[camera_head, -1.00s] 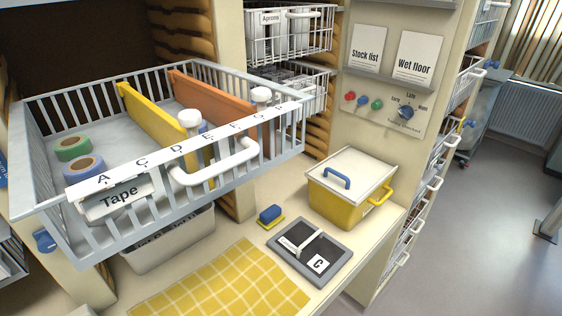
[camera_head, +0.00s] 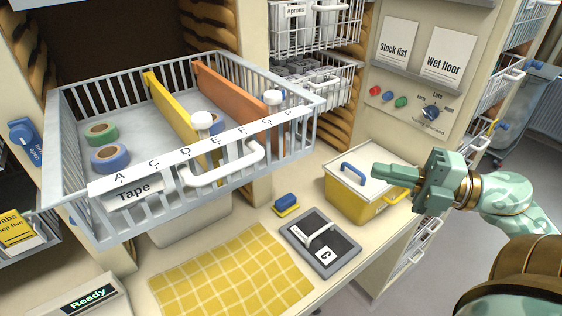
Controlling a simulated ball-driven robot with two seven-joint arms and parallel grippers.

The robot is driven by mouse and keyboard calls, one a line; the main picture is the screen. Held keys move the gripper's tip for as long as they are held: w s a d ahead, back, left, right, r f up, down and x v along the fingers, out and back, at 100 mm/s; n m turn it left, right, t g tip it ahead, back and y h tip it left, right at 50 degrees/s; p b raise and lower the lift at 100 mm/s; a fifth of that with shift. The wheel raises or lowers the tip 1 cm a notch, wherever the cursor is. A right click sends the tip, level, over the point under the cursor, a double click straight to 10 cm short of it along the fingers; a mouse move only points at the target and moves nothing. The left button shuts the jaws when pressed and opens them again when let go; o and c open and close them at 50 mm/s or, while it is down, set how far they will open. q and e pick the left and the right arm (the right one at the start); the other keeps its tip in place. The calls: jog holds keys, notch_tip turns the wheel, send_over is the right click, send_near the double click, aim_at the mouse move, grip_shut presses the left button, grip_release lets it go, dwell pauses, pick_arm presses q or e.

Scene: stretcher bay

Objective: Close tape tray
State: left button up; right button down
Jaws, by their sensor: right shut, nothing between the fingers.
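The tape tray (camera_head: 62,158) is a grey wire basket labelled "Tape", pulled out from the shelf unit over the counter. A white handle (camera_head: 222,173) is on its front rail. Inside are a green tape roll (camera_head: 101,133), a blue tape roll (camera_head: 109,158), a yellow divider (camera_head: 165,105) and an orange divider (camera_head: 222,95), with white-capped bottles near the front. My right gripper (camera_head: 378,169) is shut and empty, above the yellow box at the right, apart from the tray handle. My left gripper is not in view.
A yellow box with a white lid (camera_head: 345,197) stands on the counter at the right. A dark clipboard-like tray (camera_head: 338,255), a blue sponge (camera_head: 286,203) and a yellow checked cloth (camera_head: 222,278) lie in front. A "Ready" sign (camera_head: 90,298) is at lower left.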

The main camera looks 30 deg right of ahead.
jog(key=s+a+n+g+y, duration=0.1)
jog(key=a+g, duration=0.1)
jog(key=p, duration=0.4)
send_near(279, 167)
jog(key=a, duration=0.3)
jog(key=w, duration=0.3)
jog(key=shift+w+a+y, duration=0.2)
jog(key=shift+a+y, duration=0.05)
jog(key=shift+y, duration=0.05)
pick_arm(q)
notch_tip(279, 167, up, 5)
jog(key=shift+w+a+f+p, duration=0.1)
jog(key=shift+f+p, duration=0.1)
jog(key=shift+p, duration=0.1)
pick_arm(e)
jog(key=shift+w+f, duration=0.15)
jog(key=shift+w, duration=0.15)
